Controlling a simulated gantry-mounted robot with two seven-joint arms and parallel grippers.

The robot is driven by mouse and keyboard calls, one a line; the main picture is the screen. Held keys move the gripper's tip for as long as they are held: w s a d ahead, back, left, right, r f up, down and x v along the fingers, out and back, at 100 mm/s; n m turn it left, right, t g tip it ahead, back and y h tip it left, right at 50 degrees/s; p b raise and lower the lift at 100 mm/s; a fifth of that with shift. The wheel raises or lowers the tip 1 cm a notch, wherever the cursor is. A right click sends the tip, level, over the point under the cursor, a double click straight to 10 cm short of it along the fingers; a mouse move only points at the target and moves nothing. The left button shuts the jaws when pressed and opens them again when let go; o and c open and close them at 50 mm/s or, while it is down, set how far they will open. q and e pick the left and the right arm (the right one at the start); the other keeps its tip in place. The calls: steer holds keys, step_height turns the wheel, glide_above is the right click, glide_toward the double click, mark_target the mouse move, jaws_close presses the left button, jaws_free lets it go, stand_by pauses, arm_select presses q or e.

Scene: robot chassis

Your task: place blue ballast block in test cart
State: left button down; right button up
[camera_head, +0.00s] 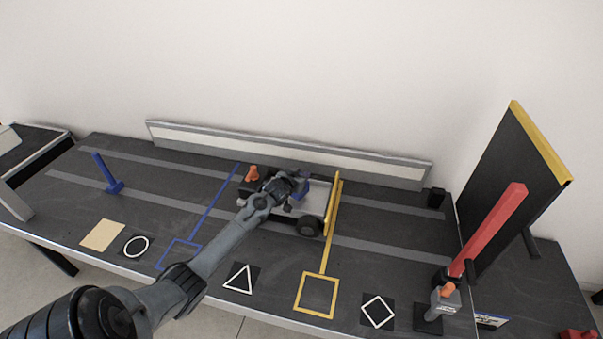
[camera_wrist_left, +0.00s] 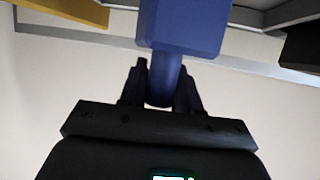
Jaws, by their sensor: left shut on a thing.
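The blue ballast block (camera_wrist_left: 183,25) has a thick body and a round blue stem, and the stem sits between the fingers of my left gripper (camera_wrist_left: 160,88). In the head view the left gripper (camera_head: 292,182) is over the test cart (camera_head: 318,197), a low grey cart with dark wheels. The blue block (camera_head: 302,189) shows only partly there, behind the gripper at the cart's bed. I cannot tell whether it touches the bed. The gripper and wrist hide much of the cart's left and middle. My right gripper is not in view.
A yellow upright bar (camera_head: 333,205) stands close at the cart's right side. An orange piece (camera_head: 252,173) is at its left. A low grey rail (camera_head: 290,147) runs behind. A blue post (camera_head: 105,172) stands far left; a red bar (camera_head: 490,228) and black panel stand right.

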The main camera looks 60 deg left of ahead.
arm_select(q)
steer(key=shift+f, duration=0.6)
steer(key=shift+f, duration=0.15)
steer(key=c, duration=1.1)
jaws_free()
steer(key=shift+f, duration=0.2)
steer(key=o, duration=0.3)
steer(key=shift+r, duration=0.1)
